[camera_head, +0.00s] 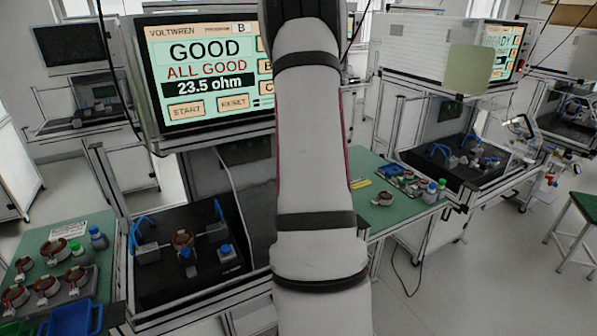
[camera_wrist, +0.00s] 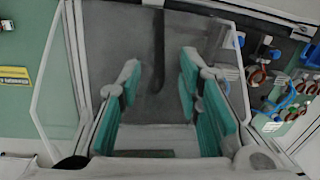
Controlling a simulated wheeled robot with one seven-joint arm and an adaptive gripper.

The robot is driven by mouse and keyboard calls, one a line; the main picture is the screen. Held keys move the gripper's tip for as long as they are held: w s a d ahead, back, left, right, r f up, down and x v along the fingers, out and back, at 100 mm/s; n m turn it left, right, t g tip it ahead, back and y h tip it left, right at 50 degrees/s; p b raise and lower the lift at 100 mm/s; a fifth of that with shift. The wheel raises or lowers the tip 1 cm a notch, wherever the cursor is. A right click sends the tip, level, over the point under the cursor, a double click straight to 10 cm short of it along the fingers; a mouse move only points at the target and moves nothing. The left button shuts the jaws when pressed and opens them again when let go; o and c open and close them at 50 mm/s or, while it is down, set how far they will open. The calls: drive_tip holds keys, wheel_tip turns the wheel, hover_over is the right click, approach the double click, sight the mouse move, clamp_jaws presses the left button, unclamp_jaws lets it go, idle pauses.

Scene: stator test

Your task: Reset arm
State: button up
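My arm (camera_head: 312,150) stretches up through the middle of the head view, and its gripper end is out of that picture. In the wrist view my gripper (camera_wrist: 160,72) is open, its two teal-padded fingers apart with nothing between them. Behind the fingers is a dark grey surface beside a clear panel (camera_wrist: 62,85). The tester screen (camera_head: 205,72) reads "GOOD", "ALL GOOD" and "23.5 ohm", with START and RESET buttons. On the black test bed (camera_head: 165,285) below it, a copper-wound stator (camera_head: 183,239) sits between blue-fitted fixtures.
At the left, a green bench holds several stators (camera_head: 45,284), bottles (camera_head: 98,237) and a blue bin (camera_head: 75,318). Another green top (camera_head: 370,165) behind my arm holds parts and bottles. A second tester (camera_head: 430,50) stands at the right. Grey floor (camera_head: 480,265) is open at lower right.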

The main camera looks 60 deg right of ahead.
drive_tip(key=shift+d+r, duration=0.1)
drive_tip(key=shift+r, duration=0.55)
drive_tip(key=w+a+r+n+t, duration=0.1)
drive_tip(key=w+a+r, duration=0.25)
drive_tip(key=a, duration=0.45)
drive_tip(key=w+a+r+h, duration=0.15)
drive_tip(key=a+r, duration=0.25)
drive_tip(key=a, duration=0.4)
drive_tip(key=w+a+r+n+t, duration=0.1)
drive_tip(key=w+a+r, duration=0.25)
drive_tip(key=a, duration=0.55)
drive_tip(key=s+a+f+n+t+b, duration=0.1)
drive_tip(key=s+a, duration=0.5)
drive_tip(key=a, duration=0.6)
drive_tip(key=s+a+f+n+t, duration=0.1)
drive_tip(key=s+a+n+t, duration=0.1)
drive_tip(key=s+a, duration=0.5)
drive_tip(key=a, duration=0.4)
drive_tip(key=shift+a+b, duration=0.35)
drive_tip(key=shift+a, duration=0.05)
